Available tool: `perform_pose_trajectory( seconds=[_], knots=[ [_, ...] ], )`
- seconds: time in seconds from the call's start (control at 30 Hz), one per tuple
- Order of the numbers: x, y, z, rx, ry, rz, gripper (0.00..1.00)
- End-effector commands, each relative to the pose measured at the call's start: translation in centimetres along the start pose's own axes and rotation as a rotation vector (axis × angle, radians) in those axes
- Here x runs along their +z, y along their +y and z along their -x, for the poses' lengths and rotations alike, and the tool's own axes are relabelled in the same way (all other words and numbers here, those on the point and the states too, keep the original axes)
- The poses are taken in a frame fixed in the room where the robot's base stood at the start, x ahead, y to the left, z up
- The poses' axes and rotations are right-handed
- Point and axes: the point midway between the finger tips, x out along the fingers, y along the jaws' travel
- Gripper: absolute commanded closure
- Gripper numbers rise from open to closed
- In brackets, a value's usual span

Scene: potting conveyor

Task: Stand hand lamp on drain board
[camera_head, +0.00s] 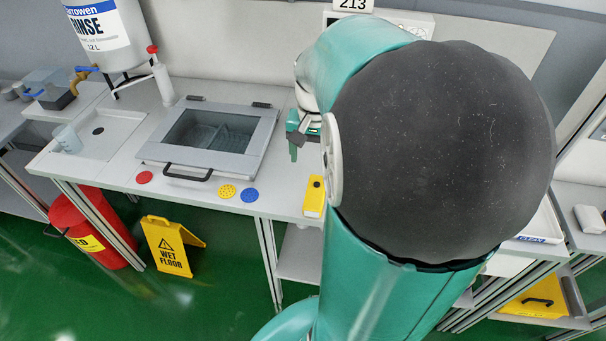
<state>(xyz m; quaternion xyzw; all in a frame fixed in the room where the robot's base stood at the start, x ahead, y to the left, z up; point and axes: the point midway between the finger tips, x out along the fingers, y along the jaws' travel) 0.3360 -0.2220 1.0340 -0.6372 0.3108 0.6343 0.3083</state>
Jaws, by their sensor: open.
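A small yellow block-like thing with a dark spot on top (315,197), which looks like the hand lamp, rests at the front edge of the bench. My arm hides the area to its right. A pale, shallow board with a dark drain hole (112,118), which looks like the drain board, is at the bench's left end. My gripper (297,146) is above the bench behind the yellow thing and apart from it. It is open, partly hidden by my arm, and I see nothing held in it.
A pale cup (68,139) stands on the drain board's left side. A lidded basin with a black handle (240,153) lies between board and gripper. A bottle with a red cap (162,78) stands behind. A wet-floor sign (166,246) and red bin (92,240) are on the floor.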

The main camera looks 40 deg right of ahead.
Motion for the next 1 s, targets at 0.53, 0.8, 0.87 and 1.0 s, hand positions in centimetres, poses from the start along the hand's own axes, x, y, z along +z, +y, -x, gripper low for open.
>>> perform_pose_trajectory(
  seconds=[0.53, 0.8, 0.87, 1.0],
  knots=[
    [0.6, -0.1, -7.7, 0.002, -0.008, -0.012, 0.29],
    [0.3, 0.1, -10.0, 0.001, -0.007, -0.010, 0.29],
    [0.2, 0.3, -11.0, 0.001, -0.008, -0.010, 0.29],
    [0.0, 0.4, -13.1, 0.002, -0.007, -0.008, 0.29]
  ],
)
